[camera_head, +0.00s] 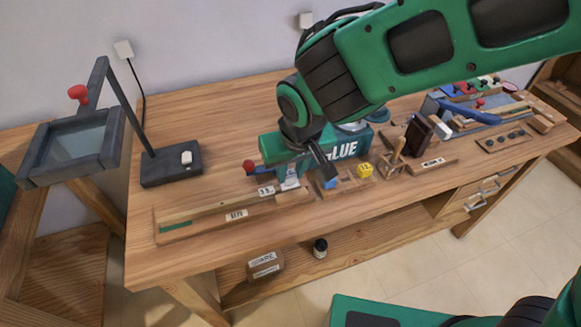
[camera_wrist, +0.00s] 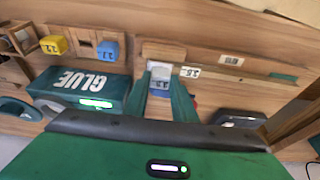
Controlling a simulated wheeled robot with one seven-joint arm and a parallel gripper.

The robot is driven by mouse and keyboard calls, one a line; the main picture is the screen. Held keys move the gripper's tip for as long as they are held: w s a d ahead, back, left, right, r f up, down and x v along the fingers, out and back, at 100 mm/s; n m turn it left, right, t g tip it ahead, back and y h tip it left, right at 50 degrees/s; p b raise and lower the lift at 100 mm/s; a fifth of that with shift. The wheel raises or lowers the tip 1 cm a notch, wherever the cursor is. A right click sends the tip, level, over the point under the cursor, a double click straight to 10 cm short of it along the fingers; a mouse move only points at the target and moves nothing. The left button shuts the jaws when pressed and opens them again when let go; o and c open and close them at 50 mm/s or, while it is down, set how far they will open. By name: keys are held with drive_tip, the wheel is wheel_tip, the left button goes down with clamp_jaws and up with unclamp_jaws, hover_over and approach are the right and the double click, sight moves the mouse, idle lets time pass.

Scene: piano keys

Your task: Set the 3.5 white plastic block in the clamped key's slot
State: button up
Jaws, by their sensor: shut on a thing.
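My gripper (camera_head: 294,176) is shut on a small white block (camera_wrist: 160,76), seen between the two green fingers in the wrist view; its number is hard to read. The block also shows as a pale patch (camera_head: 291,183) in the head view. It is at the right end of the long wooden key (camera_head: 205,208), by a white 3.5 tag (camera_head: 266,191), which also shows in the wrist view (camera_wrist: 190,71). The slot is hidden by the block and fingers; I cannot tell whether the block is seated. A red clamp knob (camera_head: 249,167) stands just behind.
A blue block (camera_head: 329,183) and a yellow block (camera_head: 364,170) sit in a wooden rack to the right. The green GLUE box (camera_head: 343,150) stands behind. A magnifier stand (camera_head: 170,165) is at the left.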

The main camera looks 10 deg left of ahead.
drive_tip(key=shift+f, duration=0.3)
idle(0.5)
idle(0.3)
drive_tip(key=o, duration=1.5)
drive_tip(key=shift+r, duration=3.5)
